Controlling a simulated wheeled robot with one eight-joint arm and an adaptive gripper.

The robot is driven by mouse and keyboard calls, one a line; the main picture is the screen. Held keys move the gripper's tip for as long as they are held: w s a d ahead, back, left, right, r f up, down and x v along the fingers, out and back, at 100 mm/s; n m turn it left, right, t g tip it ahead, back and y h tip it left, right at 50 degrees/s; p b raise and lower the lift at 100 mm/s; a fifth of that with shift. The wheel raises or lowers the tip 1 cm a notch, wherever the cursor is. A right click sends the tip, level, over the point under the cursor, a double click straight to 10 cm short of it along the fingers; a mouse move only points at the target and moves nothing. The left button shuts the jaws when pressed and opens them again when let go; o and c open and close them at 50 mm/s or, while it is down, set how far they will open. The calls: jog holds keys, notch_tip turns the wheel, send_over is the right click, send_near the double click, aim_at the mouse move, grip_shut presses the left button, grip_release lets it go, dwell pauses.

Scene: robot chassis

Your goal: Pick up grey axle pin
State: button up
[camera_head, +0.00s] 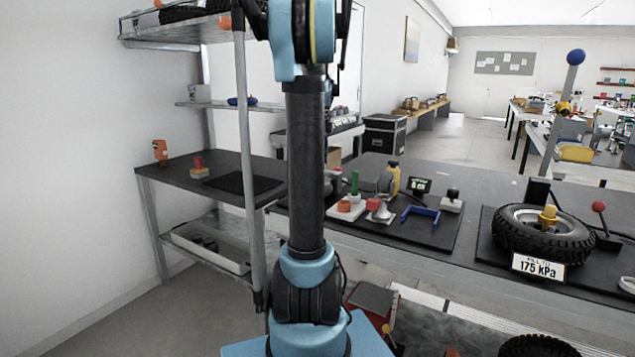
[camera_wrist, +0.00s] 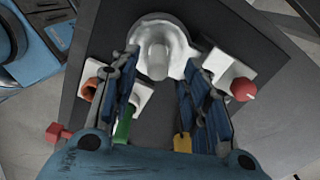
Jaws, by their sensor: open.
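In the wrist view, a light grey rounded post on a wide round base (camera_wrist: 158,48) stands on a dark mat; it looks like the grey axle pin. My gripper (camera_wrist: 159,68) is open, its two blue and dark fingers on either side of this grey part with a gap between them. Whether either finger touches it cannot be told. In the head view, a small grey part with red on it (camera_head: 378,211) is on the bench mat, but I cannot tell whether it is the same part. My gripper's fingertips do not show in that view.
The head view shows a blue bracket (camera_head: 421,213) and a tyre (camera_head: 543,235) further right.

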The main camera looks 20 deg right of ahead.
jog(key=shift+a+f, duration=0.1)
jog(key=shift+f, duration=2.35)
grip_shut()
